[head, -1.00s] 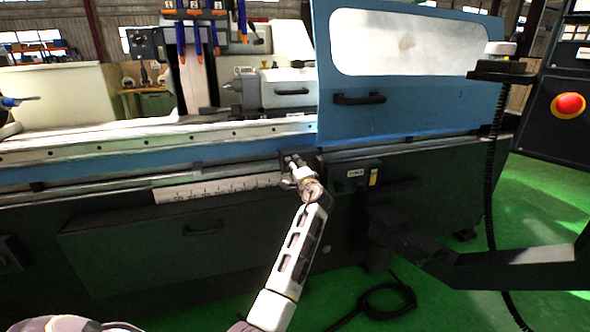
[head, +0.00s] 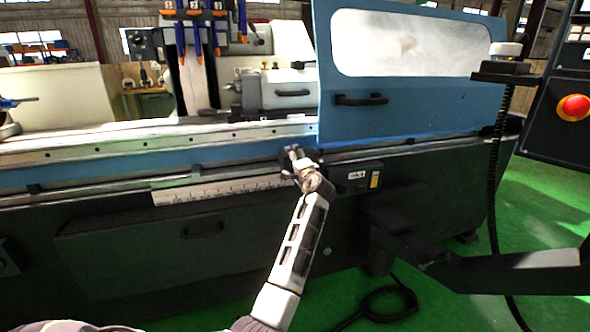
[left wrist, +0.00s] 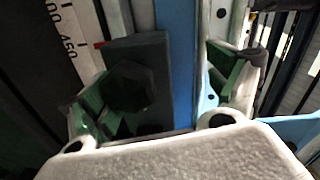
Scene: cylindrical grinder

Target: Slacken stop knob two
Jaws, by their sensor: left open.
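In the left wrist view a dark stop block (left wrist: 160,55) carries a dark, roughly six-sided knob (left wrist: 130,88). No number shows on it, so I cannot tell which stop knob it is. My left gripper (left wrist: 165,92) is open, with one green-padded finger left of the knob and the other well to its right. Contact with the knob cannot be made out. In the head view my left gripper (head: 294,157) is at the front rail of the grinder, by the right end of the white scale, and largely hides the block. My right gripper is not in view.
The white scale (head: 215,191) runs along the grinder's front. A blue guard door (head: 390,110) with a black handle rises to the right. A small switch box (head: 360,176) sits right of my gripper. A dark pendant arm (head: 500,270) and hanging cable (head: 495,170) stand further right.

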